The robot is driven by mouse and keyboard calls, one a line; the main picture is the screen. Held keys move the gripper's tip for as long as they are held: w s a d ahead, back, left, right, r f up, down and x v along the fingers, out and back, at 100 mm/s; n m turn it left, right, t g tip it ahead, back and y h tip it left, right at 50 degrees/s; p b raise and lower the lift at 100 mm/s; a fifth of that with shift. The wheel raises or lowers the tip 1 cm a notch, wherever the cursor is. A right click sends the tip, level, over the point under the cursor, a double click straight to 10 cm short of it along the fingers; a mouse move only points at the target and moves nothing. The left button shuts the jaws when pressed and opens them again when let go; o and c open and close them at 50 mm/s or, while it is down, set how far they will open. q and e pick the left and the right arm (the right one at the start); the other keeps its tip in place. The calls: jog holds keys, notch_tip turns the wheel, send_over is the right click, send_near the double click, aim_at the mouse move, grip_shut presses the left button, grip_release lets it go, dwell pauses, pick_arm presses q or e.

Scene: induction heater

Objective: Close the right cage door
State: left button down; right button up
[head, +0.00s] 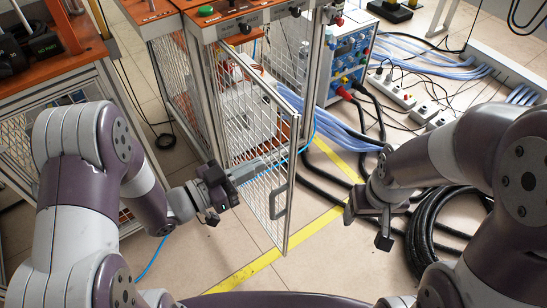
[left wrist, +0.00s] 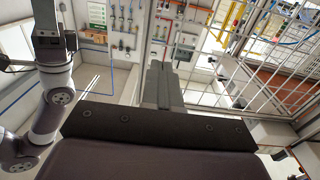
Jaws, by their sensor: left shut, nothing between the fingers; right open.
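The right cage door (head: 262,122), a metal-framed mesh panel, stands open, swung out from the cage front toward me. Its grey handle (head: 278,201) is on the near, free edge. My left gripper (head: 268,160) is shut and empty, on the left side of the door with its fingers pointing at the mesh; I cannot tell whether they touch it. In the left wrist view the shut fingers (left wrist: 161,85) point forward, with mesh (left wrist: 270,50) to their right. My right gripper (head: 368,222) is open and empty, to the right of the door and apart from it.
The cage (head: 291,55) holds a white device behind the door. An instrument rack (head: 346,62) stands right of it. Thick black cables (head: 432,225) coil on the floor at right, near power strips (head: 395,90). A yellow floor line (head: 245,275) runs beneath the door. An orange-topped bench (head: 88,48) is at left.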

aim_at(286, 151)
pick_arm(q)
jog(key=b+x, duration=0.1)
jog(key=x, duration=0.3)
jog(key=shift+w+d+f, duration=0.1)
jog(key=shift+d, duration=0.1)
jog(key=shift+w+d, duration=0.35)
jog(key=shift+d, duration=0.1)
